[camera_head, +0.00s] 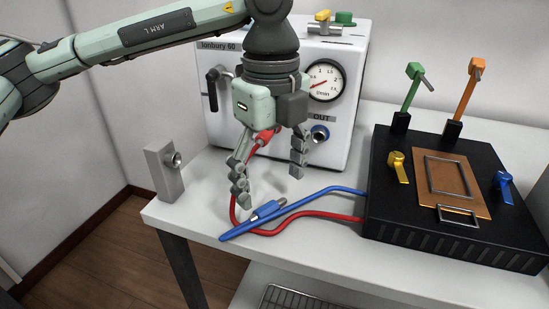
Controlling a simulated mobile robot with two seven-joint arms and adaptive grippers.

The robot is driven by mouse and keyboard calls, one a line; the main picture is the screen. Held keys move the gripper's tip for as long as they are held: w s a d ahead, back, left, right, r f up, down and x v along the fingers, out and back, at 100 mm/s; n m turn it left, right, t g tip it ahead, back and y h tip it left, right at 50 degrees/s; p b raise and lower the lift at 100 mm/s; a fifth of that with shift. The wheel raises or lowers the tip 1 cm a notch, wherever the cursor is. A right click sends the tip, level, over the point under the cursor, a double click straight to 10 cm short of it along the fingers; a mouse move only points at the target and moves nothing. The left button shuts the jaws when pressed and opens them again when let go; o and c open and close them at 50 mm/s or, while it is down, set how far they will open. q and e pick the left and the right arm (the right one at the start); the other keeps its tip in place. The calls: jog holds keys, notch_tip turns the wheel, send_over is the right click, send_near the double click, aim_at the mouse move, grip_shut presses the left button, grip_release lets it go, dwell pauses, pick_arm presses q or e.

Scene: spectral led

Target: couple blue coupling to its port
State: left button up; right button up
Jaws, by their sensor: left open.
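The blue coupling (267,209), with a grey metal end, lies on the white table at the end of the blue hose (325,191). My left gripper (269,187) is open and empty, pointing down above and behind the blue coupling, in front of the machine. Its fingers are spread apart. A red coupling (265,137) shows between the fingers at the machine's front, partly hidden by the gripper. My right gripper is not in view.
The red hose (315,215) runs across the table beside the blue one. A grey metal block with a socket (165,172) stands at the table's left edge. A black box (440,238) with coloured levers and a copper plate fills the right side.

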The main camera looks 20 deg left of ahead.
aim_at(272, 205)
pick_arm(q)
notch_tip(272, 205, down, 4)
jog(key=shift+r, duration=0.25)
jog(key=shift+f, duration=0.4)
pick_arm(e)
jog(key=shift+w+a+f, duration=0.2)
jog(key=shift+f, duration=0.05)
pick_arm(q)
jog(key=shift+c, duration=0.2)
jog(key=c, duration=1)
jog(key=o, duration=0.4)
jog(key=c, duration=0.6)
jog(key=shift+o, duration=0.2)
jog(key=shift+r+p, duration=0.7)
jog(key=shift+r, duration=1.05)
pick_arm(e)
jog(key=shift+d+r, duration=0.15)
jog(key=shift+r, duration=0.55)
